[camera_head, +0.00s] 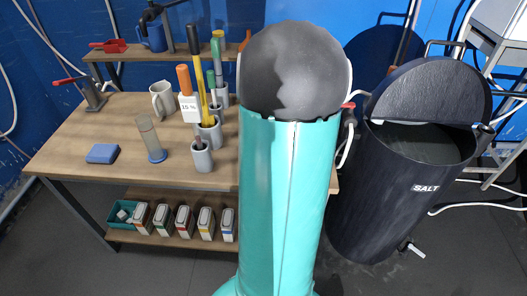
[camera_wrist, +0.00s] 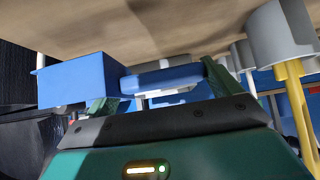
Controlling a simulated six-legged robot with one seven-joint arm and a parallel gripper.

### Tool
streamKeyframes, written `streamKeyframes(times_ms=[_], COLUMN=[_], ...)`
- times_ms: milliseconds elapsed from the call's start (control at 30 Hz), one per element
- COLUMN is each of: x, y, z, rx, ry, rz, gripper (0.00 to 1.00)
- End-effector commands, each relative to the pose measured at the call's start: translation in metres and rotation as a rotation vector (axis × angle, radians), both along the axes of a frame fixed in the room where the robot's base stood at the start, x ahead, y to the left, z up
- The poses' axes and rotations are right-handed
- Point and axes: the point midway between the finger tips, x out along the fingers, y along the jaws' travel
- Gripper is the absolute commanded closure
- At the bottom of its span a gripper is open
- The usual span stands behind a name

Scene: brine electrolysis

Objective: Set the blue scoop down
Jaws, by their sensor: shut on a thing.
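The blue scoop (camera_wrist: 82,82) shows in the wrist view, with a box-shaped body at left and a handle stretching right. My gripper (camera_wrist: 163,84) is shut on its handle, with one green finger at each side. The picture is upside down, so the wooden table top (camera_wrist: 150,25) lies along its upper edge. The scoop is close to the table top; I cannot tell whether it touches. In the head view my teal arm hides the gripper and the scoop, and covers the right part of the wooden table (camera_head: 120,120).
On the table stand grey holders (camera_head: 202,158) with long-handled tools, a beige mug (camera_head: 162,99), a clear cylinder (camera_head: 150,138) and a blue block (camera_head: 103,153). The black salt barrel (camera_head: 380,195) stands right of the table. The table's front left has free room.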

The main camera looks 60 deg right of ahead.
Motion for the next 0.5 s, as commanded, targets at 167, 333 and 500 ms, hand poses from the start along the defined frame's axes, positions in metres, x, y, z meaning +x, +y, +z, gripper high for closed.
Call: streamKeyframes(times_ms=[167, 333, 500], x=[0.019, 0.029, 0.035], y=[-0.011, -0.017, -0.021], z=[-0.029, -0.042, -0.056], rx=[0.004, 0.001, 0.002], ry=[0.001, 0.000, 0.002], rz=[0.000, -0.001, -0.001], gripper=[0.39, 0.39, 0.39])
